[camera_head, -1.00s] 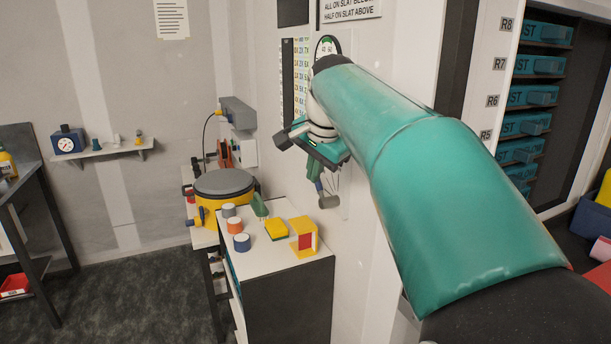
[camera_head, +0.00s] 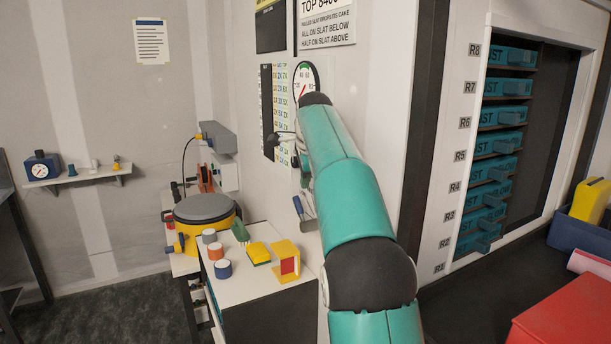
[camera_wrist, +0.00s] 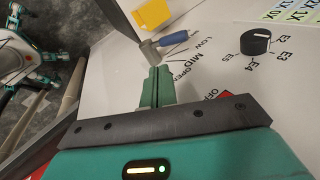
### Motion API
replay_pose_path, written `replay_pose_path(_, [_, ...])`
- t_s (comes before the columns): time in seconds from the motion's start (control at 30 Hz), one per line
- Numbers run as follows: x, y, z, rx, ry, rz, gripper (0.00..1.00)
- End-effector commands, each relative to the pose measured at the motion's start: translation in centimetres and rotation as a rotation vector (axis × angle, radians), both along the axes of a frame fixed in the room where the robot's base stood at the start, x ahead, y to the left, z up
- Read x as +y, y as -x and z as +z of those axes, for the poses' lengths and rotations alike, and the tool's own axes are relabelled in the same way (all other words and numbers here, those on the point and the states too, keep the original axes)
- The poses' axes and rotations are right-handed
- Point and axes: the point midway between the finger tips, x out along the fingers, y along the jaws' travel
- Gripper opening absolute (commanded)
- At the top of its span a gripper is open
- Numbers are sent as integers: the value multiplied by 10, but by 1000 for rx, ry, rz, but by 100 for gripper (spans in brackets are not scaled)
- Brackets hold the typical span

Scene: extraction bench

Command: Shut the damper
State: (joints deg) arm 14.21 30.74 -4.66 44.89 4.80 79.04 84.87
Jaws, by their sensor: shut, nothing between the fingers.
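In the wrist view a lever with a grey hub and a blue grip (camera_wrist: 174,38) sits on the white panel (camera_wrist: 215,85), beside the printed words LOW, MID and OPEN. The grip lies nearest LOW; its exact setting is hard to tell. My gripper (camera_wrist: 156,74) is shut and empty, its green tips close to the grey hub. Whether they touch it I cannot tell. In the head view my arm hides most of my gripper; a blue-and-grey piece (camera_head: 299,206), apparently the same lever, shows on the wall just left of my arm.
A black knob (camera_wrist: 256,41) marked E2 to E5 is on the panel. A counter (camera_head: 246,281) below holds jars, a yellow sponge (camera_head: 258,252) and a yellow box (camera_head: 285,262). A round dial (camera_head: 304,82) is above my arm. A rack of teal drawers (camera_head: 503,143) stands right.

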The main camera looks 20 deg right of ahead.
Motion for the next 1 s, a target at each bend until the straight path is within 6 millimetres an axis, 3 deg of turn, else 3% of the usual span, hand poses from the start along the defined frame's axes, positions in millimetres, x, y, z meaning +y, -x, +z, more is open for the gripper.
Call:
replay_pose_path(0.3, [-6,-26,-59,3,0,1,0])
replay_pose_path(0.43, [-9,-43,-71,1,2,1,0])
replay_pose_path(0.63, [-11,-54,-79,-1,1,3,0])
replay_pose_path(1.0, [-12,-55,-80,-1,1,3,0])
